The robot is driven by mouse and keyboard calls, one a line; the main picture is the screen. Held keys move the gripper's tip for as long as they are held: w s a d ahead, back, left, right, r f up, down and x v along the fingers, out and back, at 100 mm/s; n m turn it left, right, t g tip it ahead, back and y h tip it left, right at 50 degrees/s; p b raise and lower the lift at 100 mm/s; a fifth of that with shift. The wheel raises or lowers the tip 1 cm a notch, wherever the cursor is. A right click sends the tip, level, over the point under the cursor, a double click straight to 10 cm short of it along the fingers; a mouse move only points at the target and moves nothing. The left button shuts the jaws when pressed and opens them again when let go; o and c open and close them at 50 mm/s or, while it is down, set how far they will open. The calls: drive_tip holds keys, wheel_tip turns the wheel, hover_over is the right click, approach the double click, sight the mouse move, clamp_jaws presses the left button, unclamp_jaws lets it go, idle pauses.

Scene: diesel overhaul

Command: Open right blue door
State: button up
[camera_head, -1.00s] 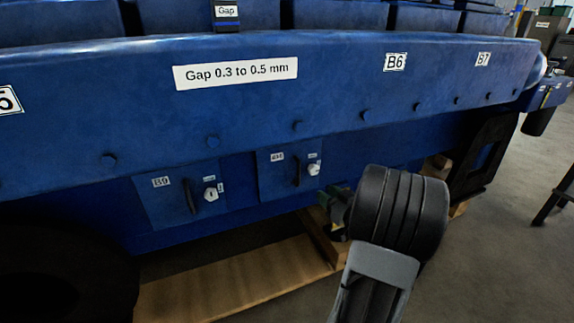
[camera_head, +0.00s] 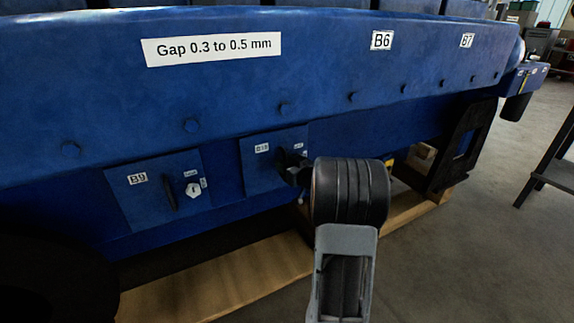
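The right blue door (camera_head: 257,172) is a small square panel low on the blue engine side, with a white label that seems to read B10. It looks closed against the engine. My gripper (camera_head: 290,168) is a small dark shape in front of the door's right half, where the handle is. It covers the handle and most of the white latch. I cannot tell whether it touches the handle or how its fingers stand. The left blue door (camera_head: 133,205), labelled B9, looks closed, with a dark upright handle (camera_head: 170,192) and a white latch (camera_head: 193,189).
The blue engine ledge (camera_head: 330,75) juts out above both doors. A wooden beam (camera_head: 240,277) lies on the floor below. A black support (camera_head: 463,150) stands to the right, and a dark table or stand (camera_head: 552,165) is at the right edge. Grey floor between is free.

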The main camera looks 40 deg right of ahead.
drive_tip(key=shift+w, duration=0.3)
clamp_jaws()
idle(0.3)
